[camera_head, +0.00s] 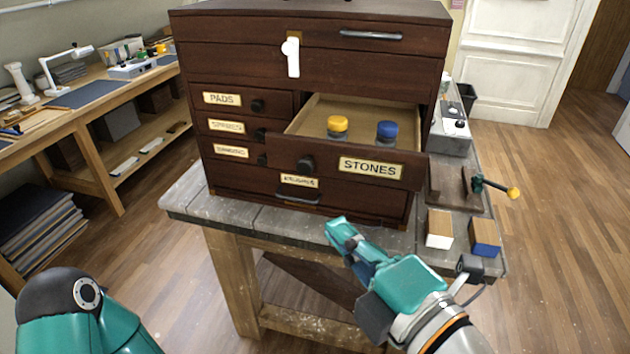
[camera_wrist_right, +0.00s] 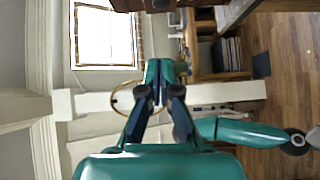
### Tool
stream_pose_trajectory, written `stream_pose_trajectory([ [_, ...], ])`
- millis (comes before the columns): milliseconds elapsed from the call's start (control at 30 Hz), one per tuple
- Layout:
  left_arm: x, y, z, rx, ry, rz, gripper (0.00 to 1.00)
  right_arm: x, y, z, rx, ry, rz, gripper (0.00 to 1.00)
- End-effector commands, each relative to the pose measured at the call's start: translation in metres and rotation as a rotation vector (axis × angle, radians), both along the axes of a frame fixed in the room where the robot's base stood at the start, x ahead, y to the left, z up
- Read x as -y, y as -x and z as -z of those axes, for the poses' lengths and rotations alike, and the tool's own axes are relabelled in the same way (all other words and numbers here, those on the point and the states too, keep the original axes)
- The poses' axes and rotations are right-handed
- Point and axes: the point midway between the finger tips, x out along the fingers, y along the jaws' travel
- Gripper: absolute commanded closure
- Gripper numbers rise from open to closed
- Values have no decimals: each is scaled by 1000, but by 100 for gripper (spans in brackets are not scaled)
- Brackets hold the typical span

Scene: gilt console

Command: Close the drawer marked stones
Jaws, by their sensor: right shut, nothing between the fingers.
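The drawer marked stones (camera_head: 392,171) is pulled open from the dark wooden chest (camera_head: 300,66). Its front carries a STONES label and a round dark knob (camera_head: 306,163). Inside stand a jar with a yellow lid (camera_head: 338,125) and a jar with a blue lid (camera_head: 386,131). My right gripper (camera_head: 337,225) is shut and empty, in front of and below the drawer, apart from it. The right wrist view shows its fingers (camera_wrist_right: 165,68) together; the drawer is not recognisable there. My left arm shows at the lower left of the head view, but its gripper is out of view.
The chest stands on a grey worktable (camera_head: 190,203). Closed drawers marked PADS (camera_head: 222,99) and others sit left of the open one. Two small blocks (camera_head: 439,228) (camera_head: 484,236) and a yellow-tipped tool (camera_head: 495,187) lie at the table's right. Floor is clear at right.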

Motion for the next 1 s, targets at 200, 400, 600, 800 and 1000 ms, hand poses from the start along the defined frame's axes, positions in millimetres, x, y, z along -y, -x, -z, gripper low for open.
stream_pose_trajectory([
  [200, 0, 0, 8, 0, 0, 0, 65, -13, -23, 4, -3, 3, -1, 100],
  [400, 0, 0, 9, 0, 0, 0, 65, -32, -58, 5, -6, 4, -1, 100],
  [600, 0, 0, 7, 0, 0, 0, 65, -47, -93, 5, -4, 2, 1, 100],
  [800, 0, 0, 6, 0, 0, 0, 65, -38, -117, 5, -3, 1, 0, 100],
  [1000, 0, 0, 5, 0, 0, 0, 65, -37, -124, 6, -2, 1, -4, 100],
])
